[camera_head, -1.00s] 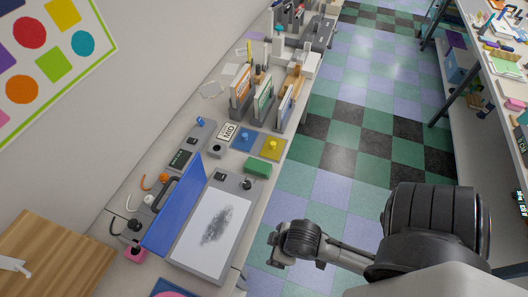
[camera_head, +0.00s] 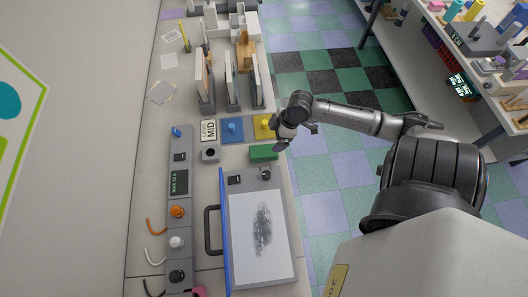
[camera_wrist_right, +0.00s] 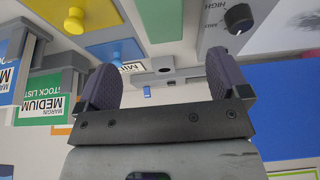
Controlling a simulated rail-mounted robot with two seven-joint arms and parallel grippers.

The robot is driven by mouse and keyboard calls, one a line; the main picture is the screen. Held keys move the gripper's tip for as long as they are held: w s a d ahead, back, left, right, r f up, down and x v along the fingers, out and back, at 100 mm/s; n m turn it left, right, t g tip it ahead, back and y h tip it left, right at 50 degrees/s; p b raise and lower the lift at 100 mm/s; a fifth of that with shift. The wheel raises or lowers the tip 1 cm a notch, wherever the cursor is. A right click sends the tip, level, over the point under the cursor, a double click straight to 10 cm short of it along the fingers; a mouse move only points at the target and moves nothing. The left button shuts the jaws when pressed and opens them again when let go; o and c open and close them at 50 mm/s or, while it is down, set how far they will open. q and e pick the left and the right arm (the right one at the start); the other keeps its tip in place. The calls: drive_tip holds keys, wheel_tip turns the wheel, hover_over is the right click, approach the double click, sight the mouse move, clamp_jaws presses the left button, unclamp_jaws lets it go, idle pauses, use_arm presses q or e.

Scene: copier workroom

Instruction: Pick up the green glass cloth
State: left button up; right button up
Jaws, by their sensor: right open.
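The green glass cloth (camera_head: 263,153) is a small green block shape on the bench, just beyond the copier's top edge and below the yellow square. It also shows at the top of the right wrist view (camera_wrist_right: 160,18). My right gripper (camera_head: 279,146) is over the bench edge, beside the cloth's right end in the head view. In the wrist view the gripper (camera_wrist_right: 163,80) has its two dark fingers spread, with nothing between them. The cloth lies beyond the fingers there, apart from them. My left gripper is not in view.
The copier glass (camera_head: 262,232) has a dark smudge, and its blue lid (camera_head: 225,235) stands open. Blue (camera_head: 232,130) and yellow (camera_head: 264,126) knobbed squares lie beside the cloth. Upright file holders (camera_head: 230,85) stand farther back. The floor (camera_head: 325,190) right of the bench is open.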

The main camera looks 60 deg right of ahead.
hover_over(265, 150)
drive_tip(key=s+d, duration=0.1)
drive_tip(key=s, duration=0.1)
drive_tip(key=f, duration=0.5)
drive_tip(key=shift+w, duration=0.25)
drive_tip(key=shift+w+a+f, duration=0.15)
drive_tip(key=shift+f, duration=0.45)
drive_tip(key=shift+w+f+p, duration=0.1)
drive_tip(key=shift+f+p, duration=0.2)
drive_tip(key=shift+p, duration=0.15)
drive_tip(key=p+x, duration=0.1)
drive_tip(key=x, duration=0.3)
drive_tip(key=shift+a+f, duration=0.1)
drive_tip(key=shift+f, duration=0.25)
drive_tip(key=c, duration=1)
